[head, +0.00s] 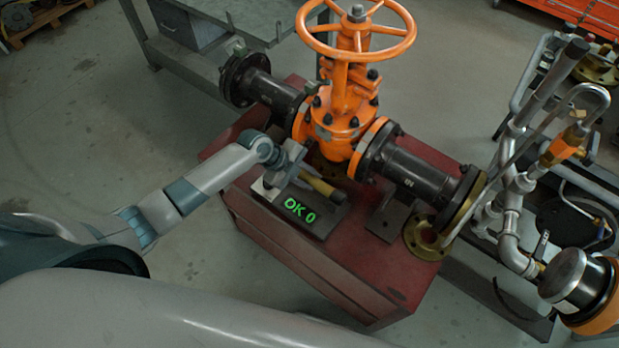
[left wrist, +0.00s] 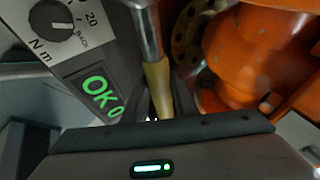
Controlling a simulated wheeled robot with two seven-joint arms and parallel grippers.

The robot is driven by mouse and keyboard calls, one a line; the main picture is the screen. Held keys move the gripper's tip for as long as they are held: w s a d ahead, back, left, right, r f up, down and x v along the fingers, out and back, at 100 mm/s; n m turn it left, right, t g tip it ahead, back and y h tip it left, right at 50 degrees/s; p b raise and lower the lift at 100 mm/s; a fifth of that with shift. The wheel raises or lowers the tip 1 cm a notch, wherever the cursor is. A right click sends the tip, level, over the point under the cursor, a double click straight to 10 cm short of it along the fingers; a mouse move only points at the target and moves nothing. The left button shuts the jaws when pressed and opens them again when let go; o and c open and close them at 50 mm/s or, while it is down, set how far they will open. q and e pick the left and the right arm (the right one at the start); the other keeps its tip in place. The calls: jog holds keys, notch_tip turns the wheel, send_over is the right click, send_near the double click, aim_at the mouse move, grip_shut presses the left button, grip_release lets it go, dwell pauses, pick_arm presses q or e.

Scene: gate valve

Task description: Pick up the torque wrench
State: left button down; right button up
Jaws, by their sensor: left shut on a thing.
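The torque wrench, a tool with a yellow handle (head: 318,185), lies at the front of the red cabinet's top, beside a dark box with a green "OK 0" display (head: 300,209). In the left wrist view its yellow handle (left wrist: 157,76) and metal shaft (left wrist: 146,32) run up the middle, next to the display (left wrist: 100,92). My left gripper (head: 290,178) reaches in from the left at the handle. In the wrist view its dark fingers (left wrist: 168,100) are shut on the handle, one on each side. I cannot tell whether the wrench touches the surface. My right gripper is not in view.
An orange gate valve with a handwheel (head: 355,30) and black flanged pipes (head: 415,172) stands just behind the wrench on the red cabinet (head: 340,285). Grey pipework with a gauge (head: 568,275) is at the right. A grey bench (head: 250,20) stands behind. Floor at the left is clear.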

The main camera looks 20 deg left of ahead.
aim_at(310, 176)
pick_arm(q)
jog(key=shift+w+r, duration=0.1)
jog(key=shift+r, duration=0.1)
jog(key=shift+r+b, duration=0.45)
jog(key=shift+r, duration=0.35)
notch_tip(310, 176, up, 2)
jog(key=shift+r+b, duration=0.1)
jog(key=shift+b, duration=0.4)
jog(key=s+d+r+b, duration=0.2)
jog(key=s+d+r, duration=0.4)
jog(key=s, duration=0.4)
jog(key=shift+r, duration=0.65)
jog(key=shift+r+p, duration=1.6)
jog(key=shift+p, duration=0.25)
